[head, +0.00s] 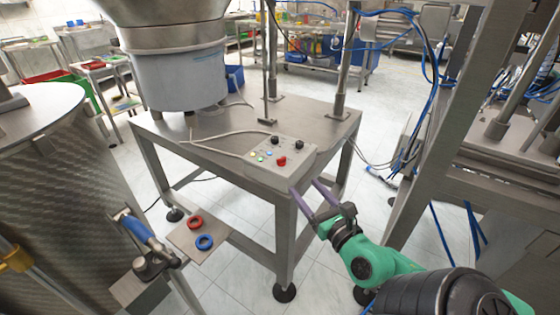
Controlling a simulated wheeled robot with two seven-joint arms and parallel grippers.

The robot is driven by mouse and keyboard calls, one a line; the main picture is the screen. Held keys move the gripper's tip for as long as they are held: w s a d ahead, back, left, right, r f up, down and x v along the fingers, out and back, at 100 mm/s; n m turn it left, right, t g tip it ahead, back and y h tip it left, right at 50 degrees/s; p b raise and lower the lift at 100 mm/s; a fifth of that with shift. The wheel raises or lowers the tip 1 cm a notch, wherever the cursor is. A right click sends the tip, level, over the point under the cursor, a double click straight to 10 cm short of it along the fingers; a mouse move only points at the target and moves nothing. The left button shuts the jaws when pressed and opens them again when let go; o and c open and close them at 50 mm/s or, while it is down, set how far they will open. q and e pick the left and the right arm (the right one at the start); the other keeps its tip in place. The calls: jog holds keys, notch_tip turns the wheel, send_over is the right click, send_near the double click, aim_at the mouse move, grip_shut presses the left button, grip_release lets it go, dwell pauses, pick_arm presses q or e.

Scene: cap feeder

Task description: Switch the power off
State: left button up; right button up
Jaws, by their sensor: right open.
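The control box (283,163) sits on the front corner of the metal table. Its sloped top carries a red button (282,161), two black knobs (275,140) and several small green, blue and yellow lights or buttons. Which control is the power switch cannot be told from here. My right gripper (305,196) has two purple fingers spread apart and empty. It is just in front of and below the right end of the box, by the table's front edge. Whether a fingertip touches the box is unclear. My left gripper is not in view.
A large steel feeder bowl (180,75) stands on the metal table (215,122). A small plate (192,240) with a red ring and a blue ring is below left. A steel drum (70,190) fills the left, and a machine frame (450,180) with blue hoses the right.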

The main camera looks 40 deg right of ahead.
aim_at(282, 161)
jog(key=p+x, duration=0.1)
jog(key=x, duration=0.3)
jog(key=p+x, duration=0.1)
jog(key=x, duration=0.3)
jog(key=p+x, duration=0.1)
jog(key=x, duration=0.2)
jog(key=shift+w+d+f, duration=0.25)
jog(key=shift+w+d, duration=0.1)
jog(key=shift+w+d+f, duration=0.1)
jog(key=shift+w, duration=0.35)
grip_shut()
